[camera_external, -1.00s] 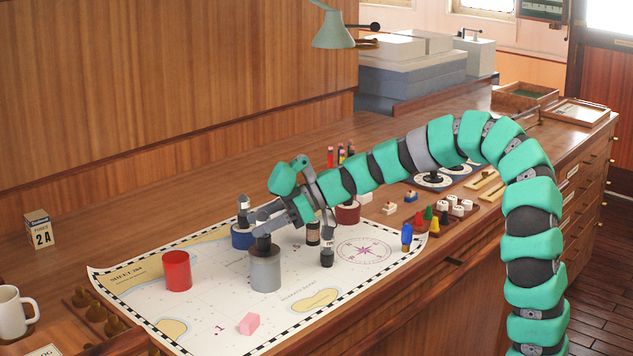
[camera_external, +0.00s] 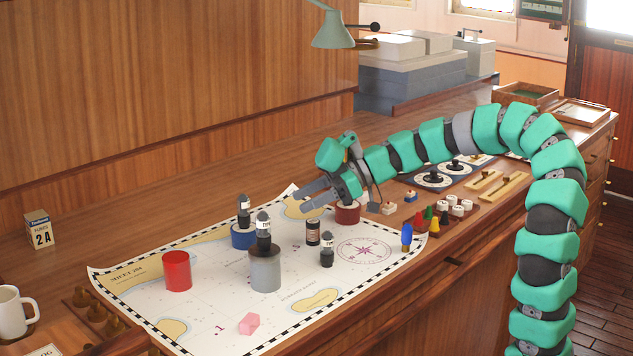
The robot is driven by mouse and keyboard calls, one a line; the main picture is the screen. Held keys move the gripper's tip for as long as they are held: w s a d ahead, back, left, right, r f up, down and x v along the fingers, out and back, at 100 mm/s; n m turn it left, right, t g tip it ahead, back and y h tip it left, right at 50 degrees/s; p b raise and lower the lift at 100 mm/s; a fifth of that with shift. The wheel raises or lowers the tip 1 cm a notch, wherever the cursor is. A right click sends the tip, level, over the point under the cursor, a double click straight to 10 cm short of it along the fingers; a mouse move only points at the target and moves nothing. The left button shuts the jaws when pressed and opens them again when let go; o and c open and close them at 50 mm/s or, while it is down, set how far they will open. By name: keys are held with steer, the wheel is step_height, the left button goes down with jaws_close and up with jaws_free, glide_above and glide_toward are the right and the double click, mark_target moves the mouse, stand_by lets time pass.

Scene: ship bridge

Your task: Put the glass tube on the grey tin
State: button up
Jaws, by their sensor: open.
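The grey tin (camera_external: 265,272) stands upright on the chart. A dark tube with a pale label band (camera_external: 263,232) stands upright on its top. I take this for the glass tube. Similar tubes are near: one on the blue tin (camera_external: 243,239), and two on the chart, a brownish one (camera_external: 313,233) and a dark one (camera_external: 327,252). My gripper (camera_external: 303,199) is open and empty, up and to the right of the grey tin, clear of the tube on it. Its fingers point left.
A red tin (camera_external: 177,271) and a pink block (camera_external: 249,323) are on the chart (camera_external: 215,300). A dark red tin (camera_external: 347,214) is behind, below my wrist. Coloured pieces (camera_external: 428,221) stand to the right. A mug (camera_external: 14,312) is at far left.

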steer(key=shift+d+r, duration=0.2)
steer(key=shift+d, duration=0.3)
steer(key=shift+w, duration=0.1)
steer(key=w+d+r+m+t+h, duration=0.2)
steer(key=w+d+r+m+t, duration=0.4)
steer(key=d, duration=0.5)
steer(key=w+d+r+m+t+h, duration=0.35)
steer(key=w+d+r, duration=0.25)
steer(key=d+r, duration=0.3)
steer(key=s+d+r+m+t+h, duration=0.2)
steer(key=d+r+m+t+h, duration=0.2)
steer(key=d+r, duration=0.5)
steer(key=s+d+r+m+t+h, duration=0.2)
steer(key=d+r+m, duration=0.4)
steer(key=d+r, duration=0.3)
steer(key=shift+d+r+m+t+h, duration=0.4)
steer(key=shift+d+t+h, duration=0.45)
steer(key=shift+d+t, duration=0.4)
